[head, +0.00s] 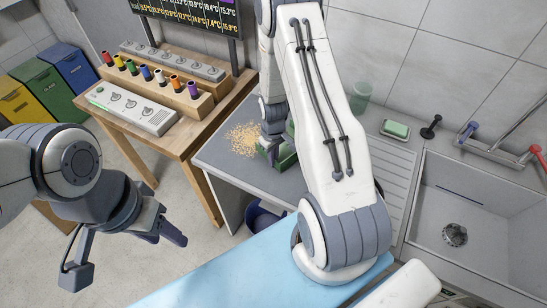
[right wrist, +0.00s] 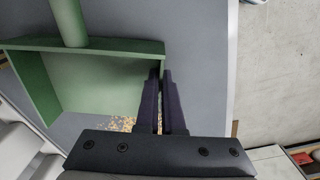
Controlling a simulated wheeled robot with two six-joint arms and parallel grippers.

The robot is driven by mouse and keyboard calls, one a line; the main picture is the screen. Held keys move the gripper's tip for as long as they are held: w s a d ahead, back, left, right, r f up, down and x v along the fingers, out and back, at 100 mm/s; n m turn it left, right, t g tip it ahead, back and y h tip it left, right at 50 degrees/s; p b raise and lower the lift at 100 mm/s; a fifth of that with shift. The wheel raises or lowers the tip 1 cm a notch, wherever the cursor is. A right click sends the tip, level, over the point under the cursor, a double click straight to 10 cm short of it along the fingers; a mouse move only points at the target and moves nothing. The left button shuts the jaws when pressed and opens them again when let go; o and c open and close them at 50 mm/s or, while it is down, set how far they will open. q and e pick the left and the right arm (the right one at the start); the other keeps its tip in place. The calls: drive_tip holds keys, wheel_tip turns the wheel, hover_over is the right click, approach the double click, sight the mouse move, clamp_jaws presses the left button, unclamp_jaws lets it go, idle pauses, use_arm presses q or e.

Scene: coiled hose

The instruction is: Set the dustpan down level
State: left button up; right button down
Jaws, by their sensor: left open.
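The green dustpan (head: 287,157) is at the grey counter in the head view, partly hidden behind my right arm. The right wrist view shows its open pan (right wrist: 95,85) and round handle (right wrist: 70,22). My right gripper (head: 270,152) is at the pan's side; in the right wrist view its two dark fingers (right wrist: 161,100) are close together around the side wall. Whether the pan touches the counter I cannot tell. Tan crumbs (head: 244,138) lie on the counter beside the pan. My left gripper (head: 125,258) is open and empty, away from the counter over the floor.
The grey counter (head: 222,160) meets a sink (head: 480,200) at the right, with a green soap bar (head: 396,129) and a translucent green cup (head: 361,96) behind. A wooden table (head: 185,140) with coloured knobs stands left. Bins (head: 70,68) stand far left.

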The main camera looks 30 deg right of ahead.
drive_tip(key=shift+f, duration=0.25)
drive_tip(key=c, duration=1)
unclamp_jaws()
